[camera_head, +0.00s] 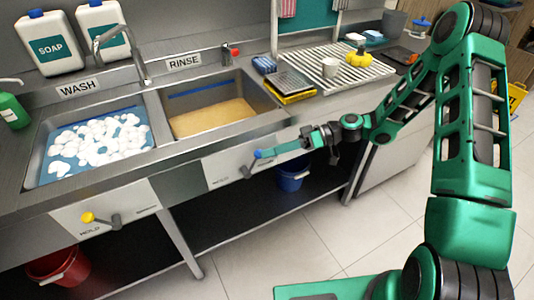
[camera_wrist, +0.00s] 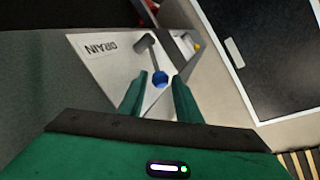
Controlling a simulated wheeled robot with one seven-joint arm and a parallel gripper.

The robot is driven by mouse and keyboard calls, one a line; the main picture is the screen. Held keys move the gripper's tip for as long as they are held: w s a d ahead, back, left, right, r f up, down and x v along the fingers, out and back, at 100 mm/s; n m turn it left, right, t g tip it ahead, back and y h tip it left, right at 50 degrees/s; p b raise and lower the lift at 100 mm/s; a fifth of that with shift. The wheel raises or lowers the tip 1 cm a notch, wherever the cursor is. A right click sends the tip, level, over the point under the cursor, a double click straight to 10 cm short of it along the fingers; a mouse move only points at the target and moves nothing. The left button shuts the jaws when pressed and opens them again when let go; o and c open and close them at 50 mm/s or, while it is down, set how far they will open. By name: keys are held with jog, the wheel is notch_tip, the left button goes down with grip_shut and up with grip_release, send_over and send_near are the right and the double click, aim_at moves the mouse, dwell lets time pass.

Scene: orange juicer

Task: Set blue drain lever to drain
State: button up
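The blue drain lever (camera_head: 258,154) is on a light panel on the front of the RINSE basin; its blue knob is up and right of its dark pivot. In the wrist view the blue knob (camera_wrist: 160,79) sits at the end of a dark stem, and DRAIN shows on the panel upside down. HOLD seems to be printed at the panel's left in the head view. My gripper (camera_head: 276,152) reaches in from the right, close to the knob. In the wrist view my gripper (camera_wrist: 162,82) is open, its green fingers apart on either side of the knob. Contact cannot be told.
The RINSE basin (camera_head: 258,78) holds brownish water; the WASH basin (camera_head: 38,160) holds foamy blue water. A yellow-knobbed lever (camera_head: 87,217) is on the left panel. A blue bucket (camera_head: 291,178) and a red bucket (camera_head: 62,268) stand below. Floor in front is clear.

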jog(key=v, duration=0.9)
jog(key=shift+d, duration=0.25)
jog(key=s+d+r+m+h, duration=0.2)
jog(key=s+d+m+h, duration=0.2)
jog(key=s+d+h, duration=0.3)
jog(key=s+d+r+m+h, duration=0.3)
jog(key=s+d+m+h, duration=0.15)
jog(key=d, duration=0.35)
jog(key=s+d+r+m+h, duration=0.1)
jog(key=s+d+r+m, duration=0.2)
jog(key=s, duration=0.6)
jog(key=s+d+r+m+t+h, duration=0.1)
jog(key=s+d+r+m, duration=0.3)
jog(key=s, duration=0.6)
jog(key=d+m+h, duration=0.1)
jog(key=d, duration=0.1)
jog(key=shift+d, duration=0.3)
jog(key=shift+m+h, duration=0.25)
